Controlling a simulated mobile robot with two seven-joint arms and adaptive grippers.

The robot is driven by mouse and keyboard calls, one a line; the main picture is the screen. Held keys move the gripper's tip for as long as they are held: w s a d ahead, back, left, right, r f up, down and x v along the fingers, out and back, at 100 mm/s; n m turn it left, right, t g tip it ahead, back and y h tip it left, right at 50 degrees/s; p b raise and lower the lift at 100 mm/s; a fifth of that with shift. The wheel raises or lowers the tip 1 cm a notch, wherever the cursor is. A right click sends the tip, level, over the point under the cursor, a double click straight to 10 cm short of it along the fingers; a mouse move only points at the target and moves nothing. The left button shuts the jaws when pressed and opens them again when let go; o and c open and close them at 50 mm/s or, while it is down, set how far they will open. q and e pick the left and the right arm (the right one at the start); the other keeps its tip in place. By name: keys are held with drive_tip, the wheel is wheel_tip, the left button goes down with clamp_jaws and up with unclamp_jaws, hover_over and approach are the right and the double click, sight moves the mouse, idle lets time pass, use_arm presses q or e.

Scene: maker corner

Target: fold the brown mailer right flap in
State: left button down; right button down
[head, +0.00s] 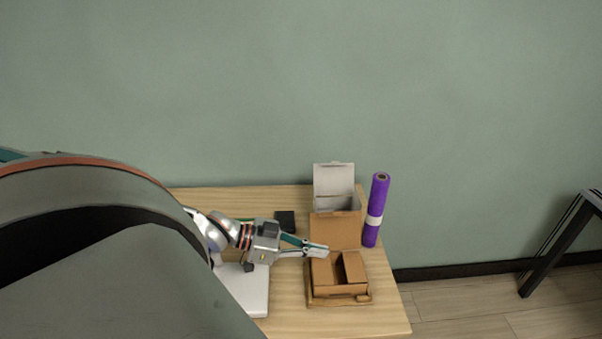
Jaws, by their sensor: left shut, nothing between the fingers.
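The brown mailer (349,290) stands open on the wooden table, with its lid panel (336,230) raised at the back. On its right side a brown flap (355,268) shows as a panel angled over the box; I cannot tell exactly how far in it leans. A dark gap shows the inside between it and the left side. My left gripper (326,251) reaches in from the left, shut and empty, with its fingertips over the back left part of the mailer. I cannot tell whether they touch it. My right gripper is not in view.
An open white box (334,180) stands behind the mailer. A purple roll with a pale band (376,210) stands upright at its right. A black item (285,220) and a white slab (256,297) lie to the left. The table's right edge is close to the mailer.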

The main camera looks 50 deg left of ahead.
use_arm(q)
drive_tip(key=shift+v, duration=2.1)
drive_tip(key=shift+s+f, duration=0.1)
drive_tip(key=shift+f, duration=0.05)
